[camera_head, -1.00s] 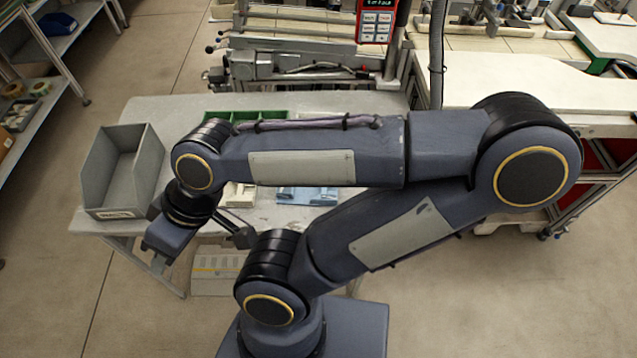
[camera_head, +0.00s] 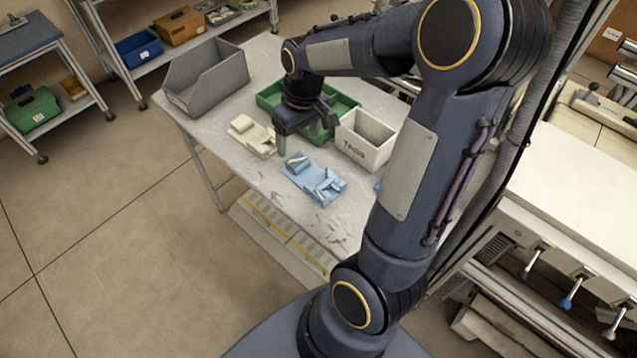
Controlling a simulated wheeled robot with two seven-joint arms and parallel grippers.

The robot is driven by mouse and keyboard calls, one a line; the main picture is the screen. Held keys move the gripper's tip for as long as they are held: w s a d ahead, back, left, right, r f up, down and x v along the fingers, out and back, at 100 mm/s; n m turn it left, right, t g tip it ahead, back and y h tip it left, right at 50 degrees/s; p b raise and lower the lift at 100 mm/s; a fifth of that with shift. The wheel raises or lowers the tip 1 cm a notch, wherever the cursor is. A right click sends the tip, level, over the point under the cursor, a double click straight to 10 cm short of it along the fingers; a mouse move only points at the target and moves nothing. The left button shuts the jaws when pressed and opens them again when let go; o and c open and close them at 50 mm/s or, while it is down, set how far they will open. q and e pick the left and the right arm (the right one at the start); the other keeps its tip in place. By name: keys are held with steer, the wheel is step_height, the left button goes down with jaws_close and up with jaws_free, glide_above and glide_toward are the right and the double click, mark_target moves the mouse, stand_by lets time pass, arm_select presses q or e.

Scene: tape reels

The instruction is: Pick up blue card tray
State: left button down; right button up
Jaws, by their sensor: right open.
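The blue card tray (camera_head: 316,181) lies flat on the grey table, near its front edge. It has raised parts at both ends. My right gripper (camera_head: 304,140) points down, open and empty, just behind and above the blue card tray. It appears apart from the tray, and its exact height is hard to tell. My left gripper is not in view.
A cream tray (camera_head: 252,136) lies left of the blue one. A white box marked TAGS (camera_head: 365,140) stands to its right. A green divided bin (camera_head: 342,104) sits behind, partly hidden by my gripper. A grey bin (camera_head: 207,80) stands at the table's far left.

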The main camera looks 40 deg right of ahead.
steer(key=g, duration=0.1)
glide_above(301, 163)
steer(key=shift+n+h, duration=0.3)
steer(key=shift+h, duration=0.1)
step_height(301, 163, down, 5)
steer(key=shift+f, duration=0.1)
step_height(301, 163, down, 8)
steer(key=shift+r+p, duration=0.25)
steer(key=shift+p, duration=0.15)
steer(key=c, duration=1.2)
steer(key=shift+r, duration=0.2)
